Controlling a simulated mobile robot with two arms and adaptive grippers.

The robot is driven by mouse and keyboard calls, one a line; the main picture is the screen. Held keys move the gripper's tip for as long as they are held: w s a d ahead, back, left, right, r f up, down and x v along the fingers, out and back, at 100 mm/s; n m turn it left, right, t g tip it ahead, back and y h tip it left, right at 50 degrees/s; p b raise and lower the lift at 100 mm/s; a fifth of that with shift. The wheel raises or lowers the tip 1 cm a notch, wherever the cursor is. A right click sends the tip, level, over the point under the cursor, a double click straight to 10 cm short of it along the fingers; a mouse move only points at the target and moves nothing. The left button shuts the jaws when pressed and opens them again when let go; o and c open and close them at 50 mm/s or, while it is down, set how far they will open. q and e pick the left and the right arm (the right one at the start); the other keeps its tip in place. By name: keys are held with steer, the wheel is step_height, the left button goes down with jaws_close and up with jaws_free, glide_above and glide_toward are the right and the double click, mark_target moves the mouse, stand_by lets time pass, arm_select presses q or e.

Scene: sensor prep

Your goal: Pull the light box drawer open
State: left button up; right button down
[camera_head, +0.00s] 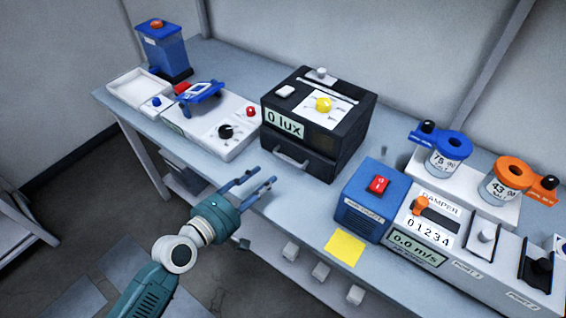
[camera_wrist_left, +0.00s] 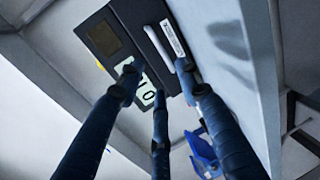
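The black light box (camera_head: 331,128) stands on the bench at mid-view, its display reading 0 lux. Its drawer (camera_head: 312,164) is the lower front part and looks shut, with a grey bar handle (camera_head: 291,158) on it. In the left wrist view the pale handle (camera_wrist_left: 185,76) shows close to the right fingertip; I cannot tell if they touch. My left gripper (camera_head: 261,177) is open and empty, its blue fingers reaching over the bench edge, just in front of the drawer. The spread fingers (camera_wrist_left: 163,88) also show in the left wrist view. My right gripper is not in view.
A white control unit (camera_head: 209,131) with a blue part on top stands left of the light box. A blue box (camera_head: 372,198) with a red switch and a damper panel (camera_head: 436,230) stand to the right. A yellow note (camera_head: 345,248) lies near the front edge.

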mark_target(287, 160)
arm_select(q)
steer(key=p+x, duration=0.1)
steer(key=x, duration=0.9)
steer(key=shift+w+d, duration=0.15)
steer(key=shift+c, duration=0.3)
jaws_close()
